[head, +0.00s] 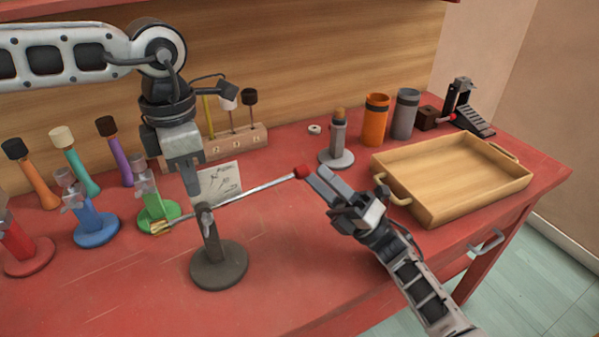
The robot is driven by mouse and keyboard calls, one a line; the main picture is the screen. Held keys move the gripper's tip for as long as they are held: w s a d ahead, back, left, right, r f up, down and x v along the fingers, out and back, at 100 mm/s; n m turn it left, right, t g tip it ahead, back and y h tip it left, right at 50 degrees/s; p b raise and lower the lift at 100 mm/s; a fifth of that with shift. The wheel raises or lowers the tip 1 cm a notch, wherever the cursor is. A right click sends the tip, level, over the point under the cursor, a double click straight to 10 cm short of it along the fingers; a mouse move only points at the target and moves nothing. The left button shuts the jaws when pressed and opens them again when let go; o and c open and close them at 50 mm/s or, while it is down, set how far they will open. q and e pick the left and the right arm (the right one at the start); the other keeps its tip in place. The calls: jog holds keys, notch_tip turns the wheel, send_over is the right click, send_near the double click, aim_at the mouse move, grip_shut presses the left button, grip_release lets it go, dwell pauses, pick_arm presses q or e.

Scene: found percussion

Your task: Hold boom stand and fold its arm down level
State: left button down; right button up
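The boom stand (213,258) stands upright on the red table, with a round dark grey base and a short post. Its thin silver arm (258,189) crosses the post top and slopes up to the right. The arm has a red tip (303,172) at its raised right end and a brass-coloured piece (160,228) at its lower left end. My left gripper (194,186) points down at the post top; its fingers overlap in view, so their opening and any contact are unclear. My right gripper (316,176) has its fingertips at the red tip; whether they grip it is unclear.
A wooden tray (447,217) with handles lies right of my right gripper. A grey stand (337,150), orange cup (374,120) and grey cup (404,114) stand behind. Several coloured stands and mallets, including a green stand (155,212), crowd the left. The front centre table is clear.

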jog(key=s+d, duration=0.3)
jog(key=d, duration=0.3)
jog(key=shift+d, duration=0.2)
jog(key=shift+r, duration=0.1)
jog(key=c, duration=0.6)
jog(key=shift+r+m+t, duration=0.3)
jog(key=shift+m+t, duration=0.4)
jog(key=shift+m, duration=0.1)
grip_shut()
jog(key=s+a+r+m+t+h, duration=0.25)
jog(key=m+h, duration=0.45)
jog(key=m, duration=0.7)
jog(key=s+a+r+m+t+h, duration=0.1)
jog(key=s+a+m+t+h, duration=0.4)
jog(key=m, duration=0.9)
jog(key=w+a+r+g+h, duration=0.1)
jog(key=w+a+r, duration=0.15)
jog(key=w, duration=0.75)
jog(key=shift+d+f, duration=0.15)
jog(key=shift+f, duration=0.75)
jog(key=shift+d+f, duration=0.1)
jog(key=shift+f, duration=0.75)
